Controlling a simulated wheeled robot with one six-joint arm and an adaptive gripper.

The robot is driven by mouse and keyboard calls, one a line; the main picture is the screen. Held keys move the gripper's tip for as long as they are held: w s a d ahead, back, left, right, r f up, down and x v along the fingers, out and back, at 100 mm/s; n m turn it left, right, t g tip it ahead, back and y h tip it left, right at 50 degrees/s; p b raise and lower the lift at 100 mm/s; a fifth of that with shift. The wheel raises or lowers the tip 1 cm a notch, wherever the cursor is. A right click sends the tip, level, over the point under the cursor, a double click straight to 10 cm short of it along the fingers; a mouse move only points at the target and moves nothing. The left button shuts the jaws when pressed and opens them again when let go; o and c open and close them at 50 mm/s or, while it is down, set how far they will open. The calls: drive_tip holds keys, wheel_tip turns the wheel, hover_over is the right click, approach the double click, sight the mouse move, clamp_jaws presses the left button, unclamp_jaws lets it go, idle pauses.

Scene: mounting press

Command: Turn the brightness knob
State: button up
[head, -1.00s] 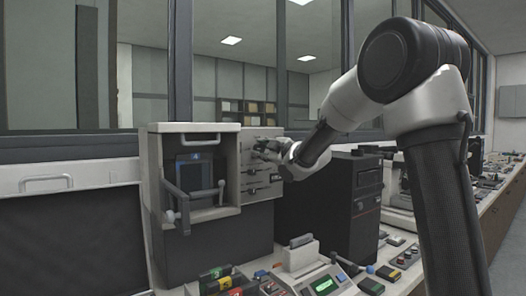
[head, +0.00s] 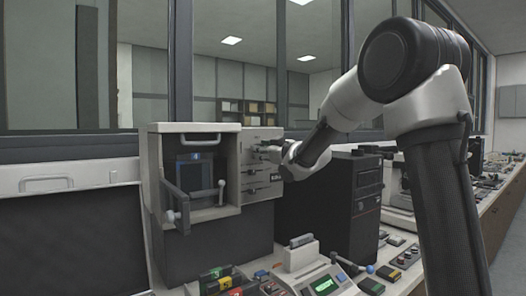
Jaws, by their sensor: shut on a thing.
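The mounting press (head: 180,220) is a grey box with an open-fronted chamber at the centre left. Its control panel (head: 249,164) is on the right side of its front and carries several small dark controls. My gripper (head: 266,152) is at the upper right part of this panel, with its fingers shut on a small control there. I take that control to be the brightness knob, but the fingers hide it and its markings are too small to read.
A lever with a ball end (head: 221,187) sticks out in front of the press chamber. A black computer tower (head: 340,200) stands close under my arm. A device with a green display (head: 325,285) and several small coloured items crowd the bench in front.

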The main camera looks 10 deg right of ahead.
drive_tip(key=m, duration=0.8)
drive_tip(key=shift+f+m, duration=0.15)
drive_tip(key=shift+m, duration=0.15)
idle(0.3)
drive_tip(key=o, duration=1.1)
drive_tip(key=shift+c, duration=0.2)
drive_tip(key=shift+s, duration=0.1)
drive_tip(key=v, duration=1.2)
